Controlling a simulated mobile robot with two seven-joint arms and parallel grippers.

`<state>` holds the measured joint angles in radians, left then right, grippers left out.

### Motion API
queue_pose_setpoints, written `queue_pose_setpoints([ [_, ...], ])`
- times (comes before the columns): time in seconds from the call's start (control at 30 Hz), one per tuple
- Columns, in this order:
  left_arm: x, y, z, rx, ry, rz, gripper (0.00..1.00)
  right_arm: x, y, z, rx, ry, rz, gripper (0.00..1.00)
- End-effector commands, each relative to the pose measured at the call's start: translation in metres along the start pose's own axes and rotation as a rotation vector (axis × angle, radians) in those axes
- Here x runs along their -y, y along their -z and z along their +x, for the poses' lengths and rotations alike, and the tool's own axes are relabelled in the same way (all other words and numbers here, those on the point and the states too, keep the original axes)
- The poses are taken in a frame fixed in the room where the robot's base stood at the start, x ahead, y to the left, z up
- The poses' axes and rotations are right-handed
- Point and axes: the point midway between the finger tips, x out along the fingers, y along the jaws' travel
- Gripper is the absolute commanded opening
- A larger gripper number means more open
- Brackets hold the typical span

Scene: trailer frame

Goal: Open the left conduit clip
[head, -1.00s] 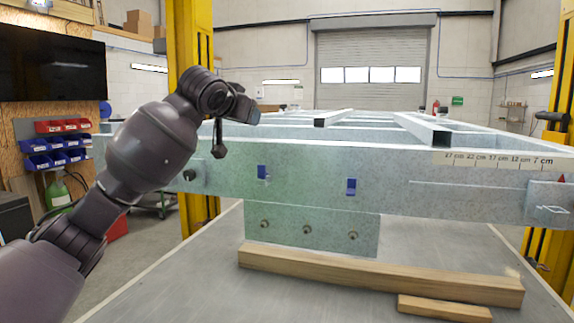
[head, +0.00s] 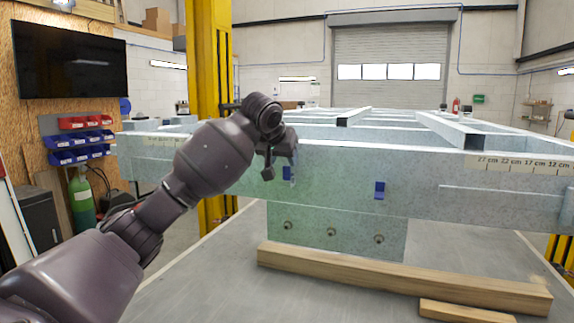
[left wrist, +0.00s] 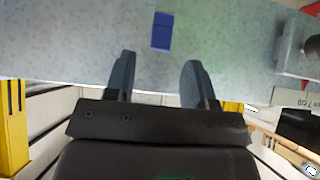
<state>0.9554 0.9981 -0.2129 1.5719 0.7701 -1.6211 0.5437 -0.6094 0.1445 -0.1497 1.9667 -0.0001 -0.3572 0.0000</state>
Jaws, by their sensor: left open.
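The left conduit clip (head: 287,172) is a small blue piece on the face of the grey metal beam. My left gripper partly covers it in the head view. A second blue clip (head: 379,190) sits on the same face further right. My left gripper (head: 280,162) is open and empty, in front of the beam at the left clip. In the left wrist view, a blue clip (left wrist: 162,32), apparently the left one, lies beyond the two spread fingertips (left wrist: 160,75), roughly between them and apart from them. Whether it is open cannot be told. My right gripper is out of view.
The galvanised trailer frame (head: 440,205) spans the view, with a bolted plate (head: 335,225) below the clips. Wooden beams (head: 400,280) lie on the grey table in front. A yellow post (head: 208,60) stands behind my left arm. A round fitting (left wrist: 297,48) protrudes in the wrist view.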

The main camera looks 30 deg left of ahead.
Motion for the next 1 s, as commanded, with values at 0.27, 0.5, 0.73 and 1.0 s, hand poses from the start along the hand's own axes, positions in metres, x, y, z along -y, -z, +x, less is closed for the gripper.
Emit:
queue_pose_setpoints([
  [0.27, 0.0, 0.001, 0.037, 0.001, 0.0, 0.0, 0.5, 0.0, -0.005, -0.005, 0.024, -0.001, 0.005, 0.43],
  [0.5, 0.0, 0.0, 0.047, -0.001, 0.0, 0.001, 0.5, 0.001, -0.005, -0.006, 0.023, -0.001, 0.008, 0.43],
  [0.73, 0.0, 0.0, 0.047, -0.002, 0.0, 0.001, 0.48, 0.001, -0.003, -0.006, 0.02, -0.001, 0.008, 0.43],
  [1.0, 0.0, 0.0, 0.046, -0.002, 0.0, 0.001, 0.07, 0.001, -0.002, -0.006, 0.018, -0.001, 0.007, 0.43],
])
